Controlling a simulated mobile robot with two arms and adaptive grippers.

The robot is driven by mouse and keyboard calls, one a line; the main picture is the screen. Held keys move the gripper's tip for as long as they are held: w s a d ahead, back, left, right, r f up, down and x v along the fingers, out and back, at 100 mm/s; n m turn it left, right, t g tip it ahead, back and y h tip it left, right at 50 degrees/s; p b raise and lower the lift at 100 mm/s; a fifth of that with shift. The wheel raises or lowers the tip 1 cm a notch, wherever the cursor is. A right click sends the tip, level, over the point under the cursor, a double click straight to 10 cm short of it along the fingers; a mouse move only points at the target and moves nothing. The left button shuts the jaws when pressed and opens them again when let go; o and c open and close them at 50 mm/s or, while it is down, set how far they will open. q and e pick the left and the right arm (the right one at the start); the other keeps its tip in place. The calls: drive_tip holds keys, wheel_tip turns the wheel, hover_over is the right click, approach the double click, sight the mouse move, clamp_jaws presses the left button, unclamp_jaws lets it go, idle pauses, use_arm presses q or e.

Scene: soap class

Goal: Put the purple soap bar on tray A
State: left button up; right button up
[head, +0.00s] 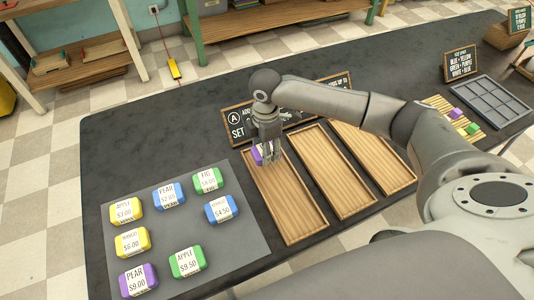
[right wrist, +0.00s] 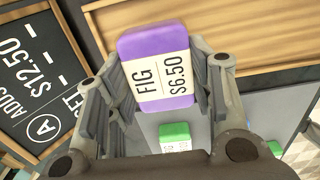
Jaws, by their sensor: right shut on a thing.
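My right gripper (head: 264,146) is shut on a purple soap bar (head: 257,156). In the right wrist view the purple soap bar (right wrist: 145,43) sits between the fingers, with a white label reading FIG $6.50. In the head view the gripper and bar are at the far end of the leftmost wooden tray (head: 290,215), which lies by the sign marked A (head: 235,118). I cannot tell whether the bar touches the tray. Another purple soap bar (head: 138,280), labelled PEAR $9.00, lies on the grey mat. My left gripper is not in view.
The grey mat (head: 190,244) holds several yellow, blue and green soap bars. Two more wooden trays (head: 335,180) (head: 372,165) lie to the right, the last partly under my arm. A grey compartment tray (head: 490,103) and small signs stand at the far right. The leftmost tray's near part is empty.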

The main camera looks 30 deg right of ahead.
drive_tip(key=shift+w+d+f, duration=0.1)
drive_tip(key=shift+d+f, duration=0.05)
drive_tip(key=shift+f, duration=0.1)
drive_tip(key=shift+w+d+f, duration=0.1)
drive_tip(key=shift+f, duration=1.6)
drive_tip(key=shift+f, duration=0.15)
drive_tip(key=o, duration=1.2)
drive_tip(key=shift+c, duration=0.2)
wheel_tip(320, 180, up, 12)
drive_tip(key=shift+r, duration=0.15)
